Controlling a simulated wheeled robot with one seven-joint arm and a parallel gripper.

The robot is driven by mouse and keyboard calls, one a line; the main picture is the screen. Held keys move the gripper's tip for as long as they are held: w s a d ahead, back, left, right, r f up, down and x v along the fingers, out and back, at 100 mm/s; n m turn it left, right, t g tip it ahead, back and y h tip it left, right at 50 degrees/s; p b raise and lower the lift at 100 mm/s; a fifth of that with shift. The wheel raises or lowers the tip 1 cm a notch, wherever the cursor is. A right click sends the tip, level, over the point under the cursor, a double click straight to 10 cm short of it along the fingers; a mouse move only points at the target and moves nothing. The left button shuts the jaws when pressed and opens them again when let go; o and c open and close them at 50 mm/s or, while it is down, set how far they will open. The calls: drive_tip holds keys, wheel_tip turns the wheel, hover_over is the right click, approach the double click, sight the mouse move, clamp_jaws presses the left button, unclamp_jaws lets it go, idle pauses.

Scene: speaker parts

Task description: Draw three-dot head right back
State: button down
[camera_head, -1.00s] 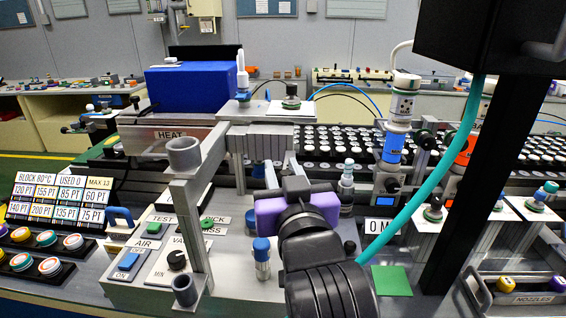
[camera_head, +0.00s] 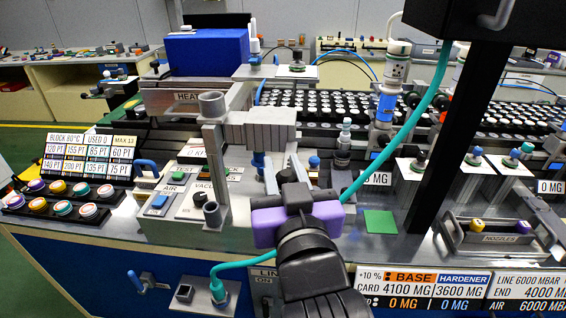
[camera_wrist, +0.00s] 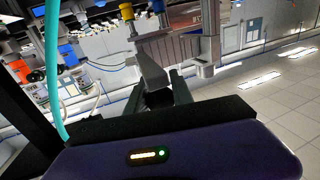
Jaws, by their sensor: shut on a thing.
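My gripper (camera_head: 285,180), with its purple body, is in the lower middle of the head view. In the wrist view its dark fingers (camera_wrist: 160,95) are shut on a grey tapered piece (camera_wrist: 150,70). A grey ribbed block (camera_head: 258,130) lies just beyond the fingers; whether it is joined to the held piece I cannot tell. A white head with dark dots (camera_head: 397,68) stands above a blue-banded cylinder (camera_head: 386,105) at the right, apart from my gripper. I cannot count its dots surely. My wrist hides part of the bench.
A grey post with a round cup (camera_head: 212,103) stands close left of the block. The air and vacuum panel (camera_head: 190,195) is left of my gripper. A green square (camera_head: 380,222) lies on the right. A teal hose (camera_head: 425,105) and dark upright (camera_head: 440,140) stand at the right.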

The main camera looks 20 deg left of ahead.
drive_tip(key=shift+s, duration=0.15)
drive_tip(key=c, duration=1.1)
unclamp_jaws()
drive_tip(key=b+v, duration=0.1)
drive_tip(key=v, duration=0.7)
